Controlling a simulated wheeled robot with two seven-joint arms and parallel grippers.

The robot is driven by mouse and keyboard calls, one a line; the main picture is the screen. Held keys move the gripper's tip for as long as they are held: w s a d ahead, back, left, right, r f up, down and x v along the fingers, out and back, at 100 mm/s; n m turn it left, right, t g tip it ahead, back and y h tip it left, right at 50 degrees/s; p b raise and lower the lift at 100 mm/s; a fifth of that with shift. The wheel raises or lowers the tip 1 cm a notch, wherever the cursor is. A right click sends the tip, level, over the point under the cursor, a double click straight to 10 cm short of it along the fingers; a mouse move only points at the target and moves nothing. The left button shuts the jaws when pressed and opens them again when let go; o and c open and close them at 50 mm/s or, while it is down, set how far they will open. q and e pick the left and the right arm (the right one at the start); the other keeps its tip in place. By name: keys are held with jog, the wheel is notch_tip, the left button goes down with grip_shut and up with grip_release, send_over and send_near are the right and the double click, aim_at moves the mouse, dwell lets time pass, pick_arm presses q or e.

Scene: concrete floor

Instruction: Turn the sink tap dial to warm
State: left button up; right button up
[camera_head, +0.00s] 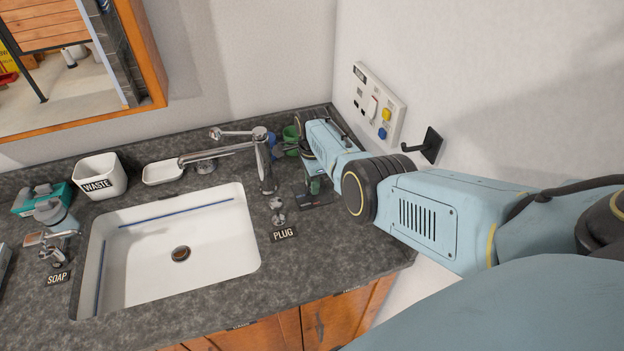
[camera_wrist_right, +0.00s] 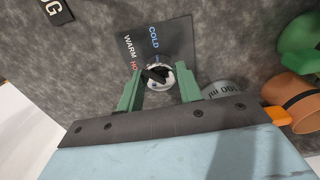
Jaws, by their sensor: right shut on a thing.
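The tap dial (camera_wrist_right: 160,78) is a small round silver knob with a black pointer, on a dark plate (camera_wrist_right: 178,36) lettered COLD, WARM and HOT. Its exact setting is hard to read. My right gripper (camera_wrist_right: 158,86) has its green fingers on either side of the dial, shut on it. In the head view the right gripper (camera_head: 314,186) reaches down to the counter, right of the silver tap (camera_head: 265,165), and the dial is mostly hidden by the arm. My left gripper is not in view.
A silver plug knob (camera_head: 277,212) with a PLUG label stands left of the gripper. Green and brown pots (camera_wrist_right: 296,89) are close on the right in the wrist view. A wall panel (camera_head: 379,104) and black hook (camera_head: 425,147) are near my arm.

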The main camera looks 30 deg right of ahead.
jog(key=o, duration=1)
jog(key=shift+r, duration=0.1)
jog(key=shift+r, duration=0.3)
notch_tip(320, 180, up, 13)
jog(key=p, duration=0.2)
jog(key=shift+f+p, duration=0.2)
jog(key=shift+p, duration=0.1)
